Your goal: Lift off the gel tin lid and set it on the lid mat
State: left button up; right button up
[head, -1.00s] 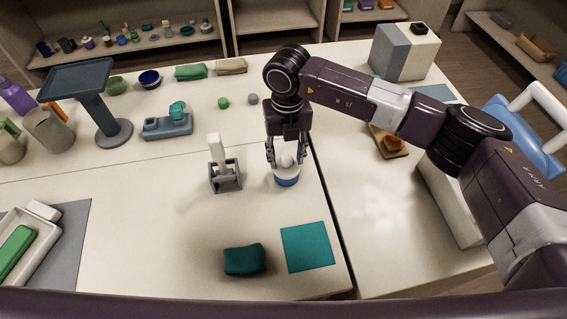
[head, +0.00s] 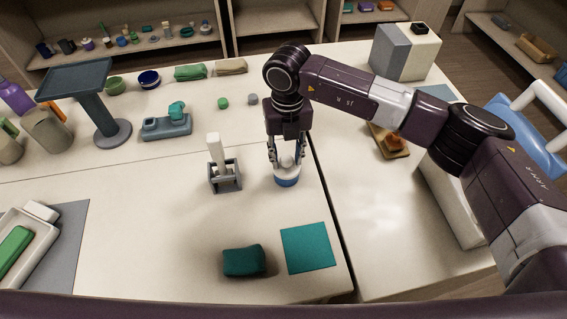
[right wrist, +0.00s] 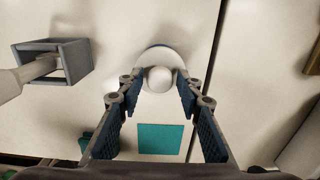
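The gel tin (head: 287,181) is a small round blue-sided tin standing on the table. Its white lid (head: 289,170) is on top and has a round knob, which also shows in the right wrist view (right wrist: 159,79). My right gripper (head: 286,160) points down over the tin. In the right wrist view its fingers (right wrist: 160,90) stand either side of the knob, with gaps visible, so it is open and empty. The lid mat appears to be the flat teal square (head: 308,247), bare, in front of the tin. My left gripper is not in view.
A grey holder (head: 225,177) with a white-handled tool stands just left of the tin. A dark teal cloth bundle (head: 244,260) lies left of the mat. A seam between tables runs right of the tin. Table between tin and mat is clear.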

aim_at(287, 159)
grip_shut()
jog(key=shift+r, duration=0.5)
dwell(0.5)
jog(key=shift+r+p, duration=0.9)
jog(key=shift+r, duration=1.05)
jog(key=shift+f, duration=0.1)
